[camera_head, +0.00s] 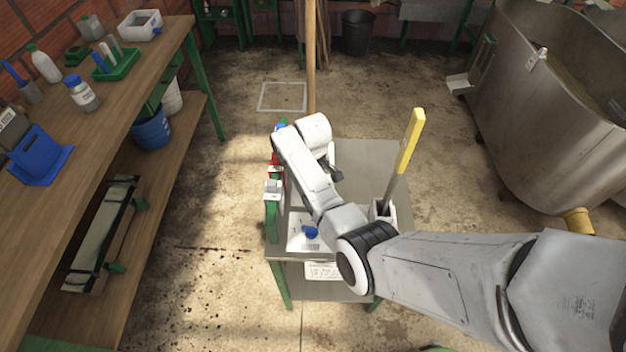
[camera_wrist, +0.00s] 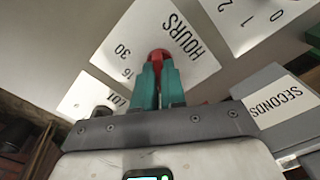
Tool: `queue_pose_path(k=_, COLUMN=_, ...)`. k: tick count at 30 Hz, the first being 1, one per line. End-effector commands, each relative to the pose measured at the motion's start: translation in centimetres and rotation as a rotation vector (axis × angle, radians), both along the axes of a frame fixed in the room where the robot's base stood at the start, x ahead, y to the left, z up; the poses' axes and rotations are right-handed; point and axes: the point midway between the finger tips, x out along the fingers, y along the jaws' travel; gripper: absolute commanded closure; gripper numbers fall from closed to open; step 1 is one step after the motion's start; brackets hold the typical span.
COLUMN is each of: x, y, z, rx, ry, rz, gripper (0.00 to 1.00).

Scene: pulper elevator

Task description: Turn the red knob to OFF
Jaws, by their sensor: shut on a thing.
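In the wrist view the red knob (camera_wrist: 159,54) sits on a white dial plate (camera_wrist: 180,30) marked HOURS, with 16 and 30 printed beside it. My gripper (camera_wrist: 159,72) has its two green fingertips close together at the red knob, shut on it. The fingers cover part of the knob, so where it points cannot be told. No OFF mark is readable. In the head view my arm bends over a small grey table (camera_head: 367,158), and its links hide most of the gripper and the knob.
Other plates surround the dial: one marked SECONDS (camera_wrist: 277,105) at right, and one with 0, 1, 2 (camera_wrist: 255,18) at upper right. A yellow-handled tool (camera_head: 409,145) stands on the table. A wooden bench (camera_head: 150,75) is at left, a steel tank (camera_head: 540,110) at right.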

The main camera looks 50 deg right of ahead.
Motion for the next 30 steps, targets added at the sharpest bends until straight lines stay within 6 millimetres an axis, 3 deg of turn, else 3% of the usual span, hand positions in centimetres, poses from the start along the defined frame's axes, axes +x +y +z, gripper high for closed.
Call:
queue_pose_path(k=21, x=0.23, y=-0.01, z=0.15, rx=-0.001, ry=-0.006, rz=0.079, gripper=1.0)
queue_pose_path(k=22, x=0.23, y=0.0, z=0.15, rx=-0.001, ry=-0.006, rz=0.079, gripper=0.88)
queue_pose_path(k=30, x=0.12, y=0.0, z=0.08, rx=-0.001, ry=-0.003, rz=0.077, gripper=0.64)
